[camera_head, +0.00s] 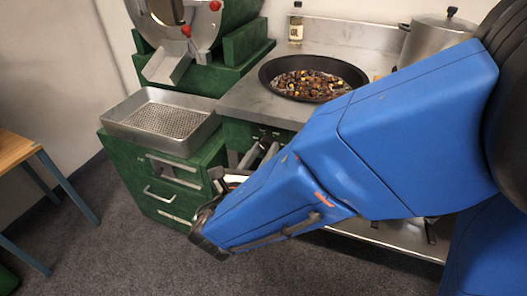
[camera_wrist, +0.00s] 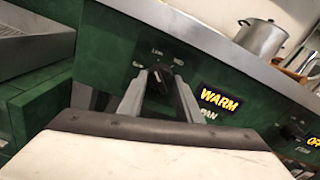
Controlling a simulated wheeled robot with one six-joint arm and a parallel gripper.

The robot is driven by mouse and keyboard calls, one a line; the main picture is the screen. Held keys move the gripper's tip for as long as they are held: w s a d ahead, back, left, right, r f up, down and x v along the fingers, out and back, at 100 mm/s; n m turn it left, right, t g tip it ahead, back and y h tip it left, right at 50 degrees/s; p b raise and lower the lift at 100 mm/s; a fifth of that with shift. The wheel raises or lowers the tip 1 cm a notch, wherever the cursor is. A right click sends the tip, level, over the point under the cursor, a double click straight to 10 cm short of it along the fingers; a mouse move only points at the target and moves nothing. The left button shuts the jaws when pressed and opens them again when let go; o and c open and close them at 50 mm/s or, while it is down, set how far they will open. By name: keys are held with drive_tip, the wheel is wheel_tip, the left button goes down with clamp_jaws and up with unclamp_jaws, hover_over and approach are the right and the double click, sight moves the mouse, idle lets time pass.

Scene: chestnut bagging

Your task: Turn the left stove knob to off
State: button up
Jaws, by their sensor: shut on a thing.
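In the wrist view, the black left stove knob (camera_wrist: 158,79) sits on the green front panel, with small off, low and further marks around it. A lit display (camera_wrist: 220,101) to its right reads WARM, with PAN below. My gripper (camera_wrist: 160,88) has its two grey fingers on either side of the knob and is shut on it. In the head view, my gripper (camera_head: 262,146) reaches the green panel below the counter; the knob is mostly hidden there by the fingers. The pan (camera_head: 345,70) of chestnuts sits on the counter above.
A second knob (camera_wrist: 292,131) with a display reading OFF is farther right. A steel pot (camera_head: 420,42) and a bottle (camera_head: 296,24) stand at the back. A perforated metal tray (camera_head: 120,112) rests on green drawers (camera_head: 150,180) at left. A wooden table (camera_head: 12,150) is far left.

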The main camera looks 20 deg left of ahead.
drive_tip(key=n, duration=0.4)
drive_tip(key=shift+n, duration=0.3)
drive_tip(key=n, duration=0.4)
drive_tip(key=shift+n, duration=0.3)
drive_tip(key=o, duration=1)
drive_tip(key=shift+o, duration=0.2)
drive_tip(key=s+a, duration=0.1)
drive_tip(key=s, duration=1.6)
drive_tip(key=shift+s+a, duration=0.15)
drive_tip(key=shift+s, duration=0.1)
